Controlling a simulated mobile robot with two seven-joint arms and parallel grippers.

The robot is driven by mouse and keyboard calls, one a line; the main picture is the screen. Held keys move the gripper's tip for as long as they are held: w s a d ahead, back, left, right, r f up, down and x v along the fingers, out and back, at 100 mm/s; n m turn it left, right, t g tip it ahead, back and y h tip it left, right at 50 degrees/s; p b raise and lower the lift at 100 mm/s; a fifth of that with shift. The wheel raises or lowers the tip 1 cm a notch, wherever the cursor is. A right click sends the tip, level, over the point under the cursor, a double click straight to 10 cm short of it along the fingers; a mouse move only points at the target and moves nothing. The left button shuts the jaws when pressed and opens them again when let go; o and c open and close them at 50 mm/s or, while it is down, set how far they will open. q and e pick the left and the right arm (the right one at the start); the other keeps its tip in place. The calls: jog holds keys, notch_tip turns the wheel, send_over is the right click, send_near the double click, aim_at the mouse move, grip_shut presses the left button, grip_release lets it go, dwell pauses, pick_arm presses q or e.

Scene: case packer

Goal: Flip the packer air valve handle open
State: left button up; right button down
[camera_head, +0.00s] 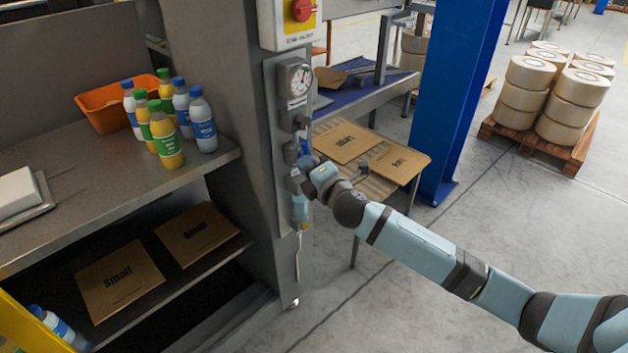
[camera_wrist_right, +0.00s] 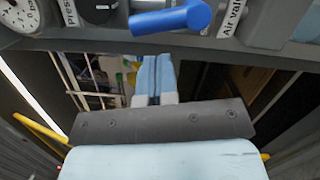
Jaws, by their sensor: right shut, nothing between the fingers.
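The blue air valve handle (camera_wrist_right: 170,20) crosses the top of the right wrist view, lying roughly level, with its rounded end at the right. An "Air valve" label (camera_wrist_right: 232,18) is on the panel beside it. In the head view a small blue part of the handle (camera_head: 304,147) shows just above my right gripper (camera_head: 300,178), which partly hides the valve. My right gripper's fingers (camera_wrist_right: 155,75) are shut together and empty, below the handle in the wrist view. I cannot tell whether they touch it. My left gripper is not in view.
A pressure gauge (camera_head: 299,80) is on the post above the valve, under a red knob (camera_head: 303,9) on a yellow plate. Shelves at left hold several bottles (camera_head: 165,135), an orange bin (camera_head: 100,108) and flat cartons (camera_head: 118,280). A blue column (camera_head: 452,100) stands at right.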

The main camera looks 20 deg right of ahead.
aim_at(309, 148)
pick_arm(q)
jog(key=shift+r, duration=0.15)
pick_arm(e)
jog(key=shift+w+d+r, duration=0.2)
jog(key=shift+w+d, duration=0.4)
jog(key=shift+w, duration=0.15)
jog(key=shift+w+d+r+m+p, duration=0.3)
jog(key=shift+d+r+m+p, duration=0.25)
jog(key=shift+p, duration=0.55)
jog(key=shift+r+m+p, duration=0.2)
jog(key=shift+m+p, duration=0.25)
jog(key=shift+m, duration=0.1)
jog(key=shift+w+d+f+m+g, duration=0.1)
jog(key=shift+d+m+g, duration=0.1)
jog(key=shift+m+g, duration=0.1)
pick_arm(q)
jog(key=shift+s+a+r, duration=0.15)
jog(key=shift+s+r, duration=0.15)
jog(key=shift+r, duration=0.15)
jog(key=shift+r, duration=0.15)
pick_arm(e)
jog(key=shift+d, duration=0.1)
